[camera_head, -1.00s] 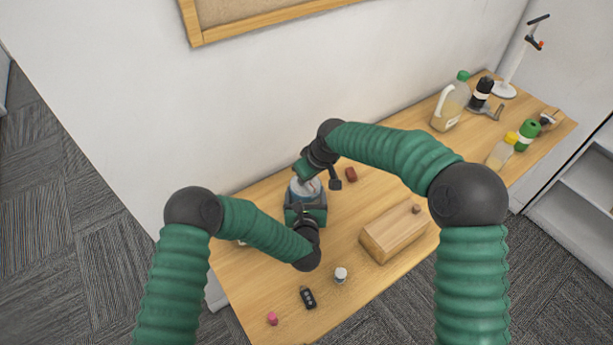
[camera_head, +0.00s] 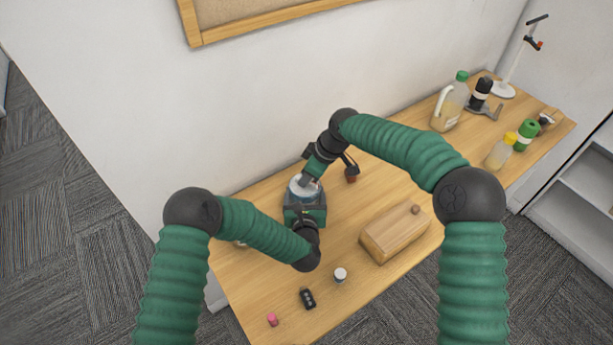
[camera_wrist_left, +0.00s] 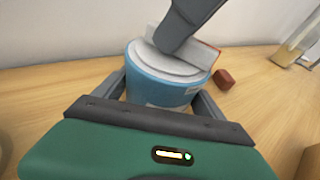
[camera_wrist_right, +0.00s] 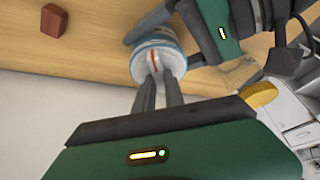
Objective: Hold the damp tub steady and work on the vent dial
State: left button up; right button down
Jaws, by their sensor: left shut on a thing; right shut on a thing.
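The damp tub (camera_head: 296,188) is a round blue container with a white lid, standing upright on the wooden table. It shows large in the left wrist view (camera_wrist_left: 158,92). My left gripper (camera_head: 302,203) has its fingers on opposite sides of the tub and is shut on it. The vent dial (camera_wrist_right: 154,65) is a pale raised bar with a red mark on top of the lid. My right gripper (camera_wrist_right: 160,85) is shut on the dial from above; its fingers partly cover it. In the head view my right gripper (camera_head: 308,180) hides part of the lid.
A small red-brown block (camera_wrist_left: 224,79) lies close beside the tub. A wooden box (camera_head: 393,236), a small white-capped jar (camera_head: 340,275), a black remote-like object (camera_head: 307,298) and a pink piece (camera_head: 272,320) are nearer the front. A jug (camera_head: 450,105) and bottles stand far right.

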jog(key=shift+w+d, duration=0.15)
jog(key=shift+d, duration=0.05)
jog(key=c, duration=1.4)
grip_release()
jog(key=shift+a, duration=0.1)
jog(key=v, duration=1.2)
pick_arm(q)
jog(key=o, duration=1.6)
jog(key=shift+c, duration=0.2)
pick_arm(e)
jog(key=shift+f, duration=0.1)
